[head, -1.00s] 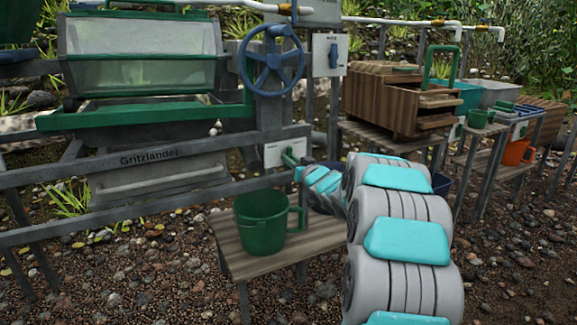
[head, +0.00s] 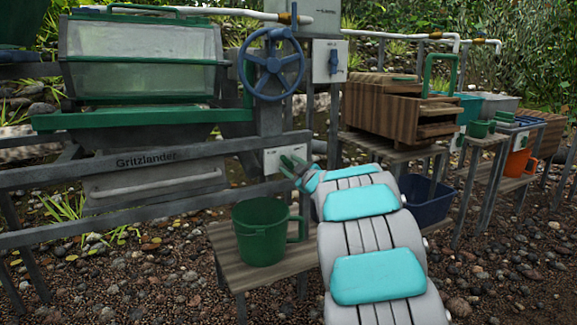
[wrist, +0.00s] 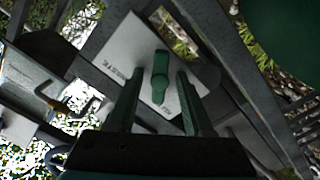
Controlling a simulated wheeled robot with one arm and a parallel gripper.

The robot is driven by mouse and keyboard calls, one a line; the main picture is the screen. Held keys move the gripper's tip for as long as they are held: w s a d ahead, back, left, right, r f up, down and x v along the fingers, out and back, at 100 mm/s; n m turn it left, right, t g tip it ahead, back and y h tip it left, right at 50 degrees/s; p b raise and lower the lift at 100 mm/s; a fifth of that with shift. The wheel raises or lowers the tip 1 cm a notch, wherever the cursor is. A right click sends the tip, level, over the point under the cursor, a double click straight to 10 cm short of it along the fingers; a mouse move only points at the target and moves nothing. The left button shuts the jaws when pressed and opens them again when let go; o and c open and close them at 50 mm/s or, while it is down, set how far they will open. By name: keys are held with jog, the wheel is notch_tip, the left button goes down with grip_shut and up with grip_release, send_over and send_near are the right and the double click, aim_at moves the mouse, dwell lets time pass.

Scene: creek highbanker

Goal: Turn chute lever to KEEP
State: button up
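The chute lever (wrist: 160,76) is a green handle on a pale plate (wrist: 127,56) in the wrist view. Its long part runs roughly up and down the picture there. The plate has small lettering near its left side that I cannot read surely. My gripper (wrist: 158,92) is open, with one dark green finger on each side of the lever's lower end. I cannot tell whether either finger touches it. In the head view the plate (head: 270,160) is on the frame below the blue wheel, and my gripper (head: 294,164) is in front of it, largely hiding the lever.
A green bucket (head: 261,240) stands on a wooden bench (head: 230,262) below the plate, close to my arm. A blue handwheel (head: 271,63) is above it. Grey frame rails (head: 150,156) run to the left. A dark blue bin (head: 424,207) stands to the right of my arm.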

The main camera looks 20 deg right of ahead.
jog(key=s, duration=0.7)
jog(key=shift+p, duration=0.45)
